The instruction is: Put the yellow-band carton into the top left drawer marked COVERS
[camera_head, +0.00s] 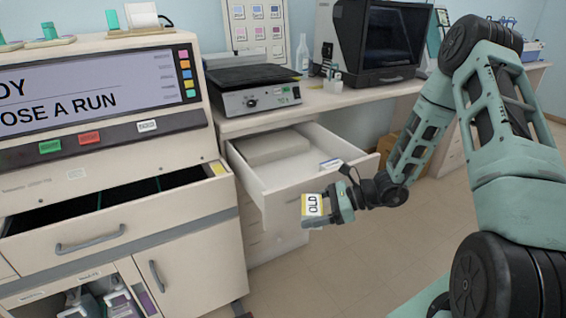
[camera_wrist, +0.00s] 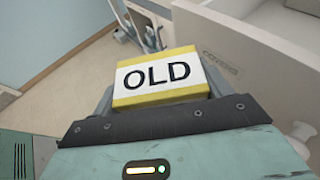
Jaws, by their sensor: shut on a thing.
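The yellow-band carton (camera_head: 312,206) is held in my gripper (camera_head: 335,202) in front of the open drawer, to the right of the drawer's front panel base. It is a small white box with yellow edges and the word OLD; in the wrist view the carton (camera_wrist: 158,76) sits between the jaws of my gripper (camera_wrist: 160,105). An open drawer (camera_head: 318,180) under the counter stands pulled out behind the carton. A label shows on its front in the wrist view (camera_wrist: 220,62), but it is too small to read.
The open drawer holds a pale flat block (camera_head: 275,148) and a small white-blue item (camera_head: 330,164). A grey instrument (camera_head: 260,92) stands on the counter (camera_head: 350,97) above. The staining machine (camera_head: 110,160) with its own open drawer is at left. Open floor (camera_head: 340,275) lies below my gripper.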

